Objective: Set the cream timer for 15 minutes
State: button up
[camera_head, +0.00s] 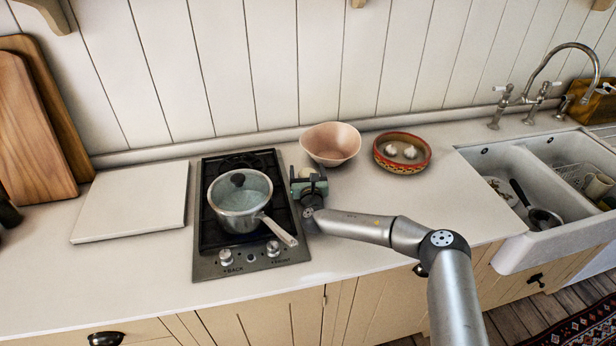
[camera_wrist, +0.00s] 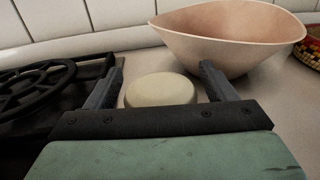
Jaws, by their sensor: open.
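The cream timer (camera_wrist: 161,90) is a low round disc on the counter. In the wrist view it lies between and just beyond the two fingers of my gripper (camera_wrist: 160,88), which is open and holds nothing. I cannot see any dial marks on it. In the head view my gripper (camera_head: 309,174) is beside the right edge of the hob, pointing toward the wall. Only a small pale bit of the timer (camera_head: 305,172) shows there, the rest being hidden by my gripper.
A pink bowl (camera_head: 331,143) stands close behind and right of the timer. A patterned bowl (camera_head: 402,165) holds white items farther right. The hob (camera_head: 207,265) with a lidded saucepan (camera_head: 238,200) is at left. The sink (camera_head: 515,162) is at far right. Counter in front is clear.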

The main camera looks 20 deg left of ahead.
jog(key=b+v, duration=0.1)
jog(key=v, duration=1.6)
jog(key=shift+s+d, duration=0.1)
jog(key=shift+s, duration=0.05)
